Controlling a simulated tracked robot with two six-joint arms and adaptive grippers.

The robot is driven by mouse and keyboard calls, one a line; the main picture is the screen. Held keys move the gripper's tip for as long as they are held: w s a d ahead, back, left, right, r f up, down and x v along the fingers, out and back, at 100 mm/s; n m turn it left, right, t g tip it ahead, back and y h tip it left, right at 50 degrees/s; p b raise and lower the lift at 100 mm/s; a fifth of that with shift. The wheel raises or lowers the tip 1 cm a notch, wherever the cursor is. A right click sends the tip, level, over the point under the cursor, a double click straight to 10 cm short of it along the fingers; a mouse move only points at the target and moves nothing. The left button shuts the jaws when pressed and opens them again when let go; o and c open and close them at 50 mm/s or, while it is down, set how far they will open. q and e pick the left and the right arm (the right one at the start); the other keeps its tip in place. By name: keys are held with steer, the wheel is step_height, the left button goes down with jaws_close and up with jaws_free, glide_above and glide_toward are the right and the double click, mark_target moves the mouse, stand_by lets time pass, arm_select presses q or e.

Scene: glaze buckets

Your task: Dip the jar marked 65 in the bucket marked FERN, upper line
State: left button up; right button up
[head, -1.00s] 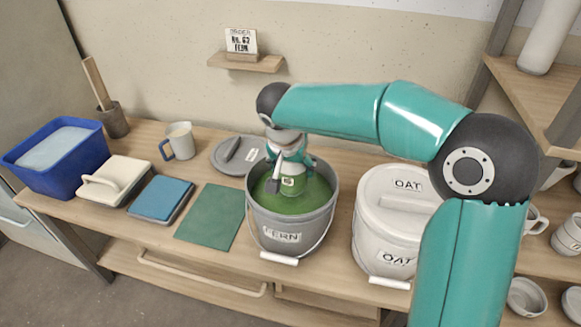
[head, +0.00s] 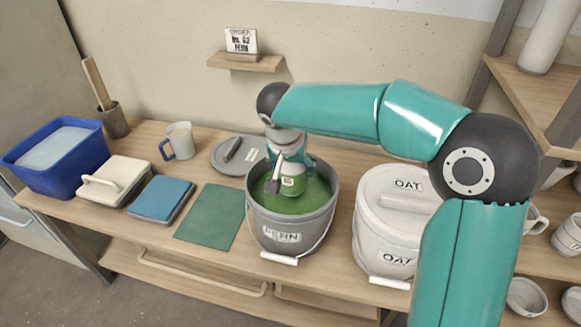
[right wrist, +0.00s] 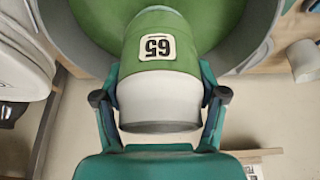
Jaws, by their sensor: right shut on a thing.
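The jar marked 65 (right wrist: 160,75) is in my right gripper (right wrist: 160,103), its label upside down in the right wrist view. The jar is green from the label side to a clear edge, and white nearer the gripper. In the head view the green jar (head: 291,186) stands upright inside the grey FERN bucket (head: 290,240), which holds green glaze (head: 315,197). The jar's lower end meets the glaze or is just over it; I cannot tell which. My right gripper (head: 287,160) is shut on the jar from above. My left gripper is out of view.
A white OAT bucket (head: 378,235) stands close to the right. A grey lid (head: 235,155) and a mug (head: 180,141) lie behind left. A green mat (head: 211,217), blue pad (head: 161,197), cream block (head: 115,180) and blue tub (head: 58,165) line the left. A card (head: 240,41) sits on the shelf.

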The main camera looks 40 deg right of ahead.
step_height(320, 180, up, 8)
steer(key=p, duration=0.5)
steer(key=shift+f, duration=0.15)
